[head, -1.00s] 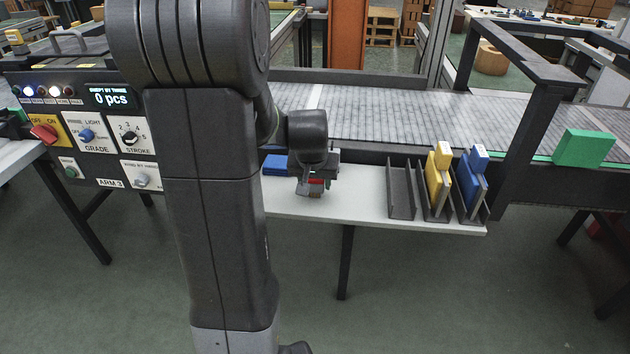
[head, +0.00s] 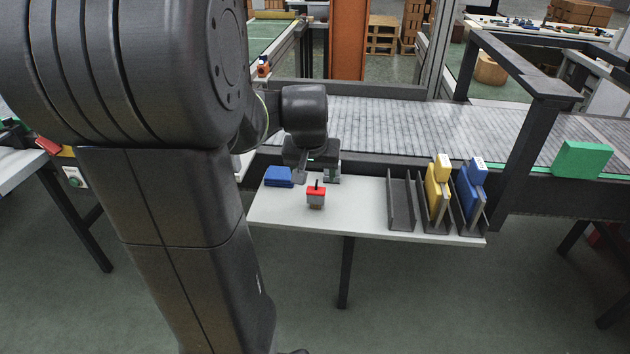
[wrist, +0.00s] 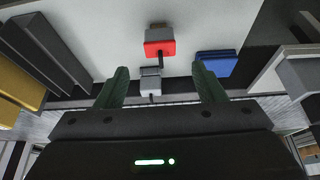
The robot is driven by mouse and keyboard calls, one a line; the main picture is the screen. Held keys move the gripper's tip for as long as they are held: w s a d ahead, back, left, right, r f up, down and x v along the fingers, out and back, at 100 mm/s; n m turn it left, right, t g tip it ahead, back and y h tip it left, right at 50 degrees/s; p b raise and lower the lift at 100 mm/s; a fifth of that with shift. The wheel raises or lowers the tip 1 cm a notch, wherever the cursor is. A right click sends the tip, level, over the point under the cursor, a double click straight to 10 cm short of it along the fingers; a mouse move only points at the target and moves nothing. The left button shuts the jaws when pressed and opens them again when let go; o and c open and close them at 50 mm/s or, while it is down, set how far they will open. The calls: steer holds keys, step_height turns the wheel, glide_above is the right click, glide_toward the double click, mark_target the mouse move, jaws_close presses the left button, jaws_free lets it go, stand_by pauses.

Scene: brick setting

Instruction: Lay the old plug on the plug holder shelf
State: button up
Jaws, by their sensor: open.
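The plug, a small red block with a grey-brown end and a dark pin (head: 316,197), rests on the white shelf (head: 365,215). It also shows in the wrist view (wrist: 159,43), beyond the fingertips. My gripper (head: 318,168) is just behind the plug, toward the conveyor, and apart from it. In the wrist view my gripper (wrist: 159,70) has its two green fingers wide apart. A small grey block (wrist: 151,82) shows between them, near the shelf's back edge, and I cannot tell whether they touch it.
Blue plates (head: 279,177) lie left of the plug. On the right are an empty dark slot (head: 401,205), yellow plates (head: 436,187) and blue plates (head: 470,187) in slots. The conveyor (head: 400,125) runs behind, with a green block (head: 582,160) at right.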

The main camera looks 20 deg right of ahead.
steer(key=shift+v, duration=1.15)
